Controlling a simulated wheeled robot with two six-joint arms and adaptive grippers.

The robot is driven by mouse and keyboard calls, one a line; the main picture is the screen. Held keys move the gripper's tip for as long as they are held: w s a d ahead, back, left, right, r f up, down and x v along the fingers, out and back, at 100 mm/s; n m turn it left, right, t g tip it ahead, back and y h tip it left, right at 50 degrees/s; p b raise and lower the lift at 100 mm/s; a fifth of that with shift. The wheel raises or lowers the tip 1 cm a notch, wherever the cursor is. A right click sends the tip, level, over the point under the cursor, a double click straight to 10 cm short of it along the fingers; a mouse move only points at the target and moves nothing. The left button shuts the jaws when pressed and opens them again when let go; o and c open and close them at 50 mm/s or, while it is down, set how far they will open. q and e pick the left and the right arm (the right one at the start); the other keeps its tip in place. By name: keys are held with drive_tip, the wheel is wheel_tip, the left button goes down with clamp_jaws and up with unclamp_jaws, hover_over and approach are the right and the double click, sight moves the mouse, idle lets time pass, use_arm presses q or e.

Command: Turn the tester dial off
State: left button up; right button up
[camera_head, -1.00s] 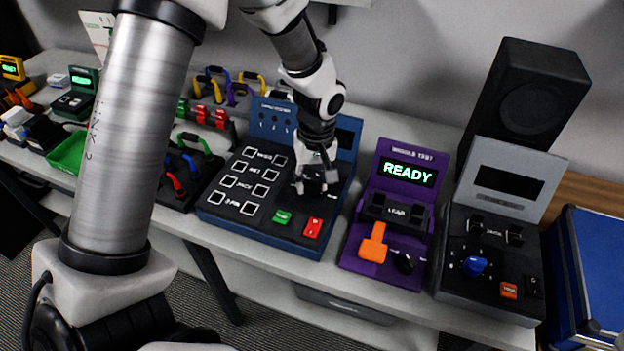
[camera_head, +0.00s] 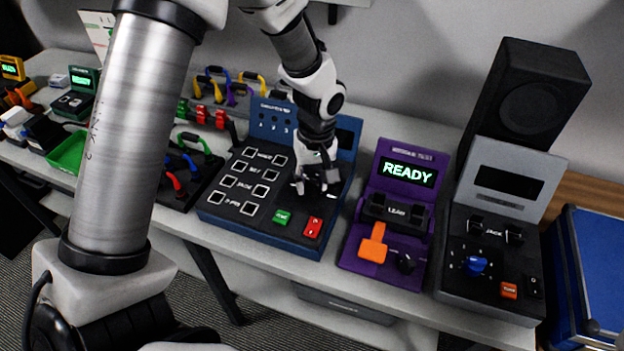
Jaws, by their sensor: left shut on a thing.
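The blue tester (camera_head: 262,228) stands on the bench in the middle of the head view, with rows of white-edged square sockets, a green button (camera_head: 283,217) and a red switch (camera_head: 313,227). My left gripper (camera_head: 317,187) points down onto the right part of its panel, above the red switch. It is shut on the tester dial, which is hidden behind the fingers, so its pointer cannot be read. My right gripper is not in view.
Right of the blue tester stand a purple tester (camera_head: 360,240) reading READY with an orange lever (camera_head: 373,245), and a grey tester (camera_head: 458,293) with a blue knob (camera_head: 475,265). A black speaker (camera_head: 530,95) stands behind.

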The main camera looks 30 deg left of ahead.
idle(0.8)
use_arm(q)
drive_tip(key=o, duration=1.1)
drive_tip(key=shift+w, duration=0.1)
drive_tip(key=shift+o, duration=0.2)
drive_tip(key=shift+w+a+f, duration=0.1)
drive_tip(key=shift+a+f, duration=0.05)
wheel_tip(320, 180, up, 12)
drive_tip(key=shift+w+d, duration=0.25)
drive_tip(key=shift+w, duration=0.05)
drive_tip(key=shift+s, duration=0.1)
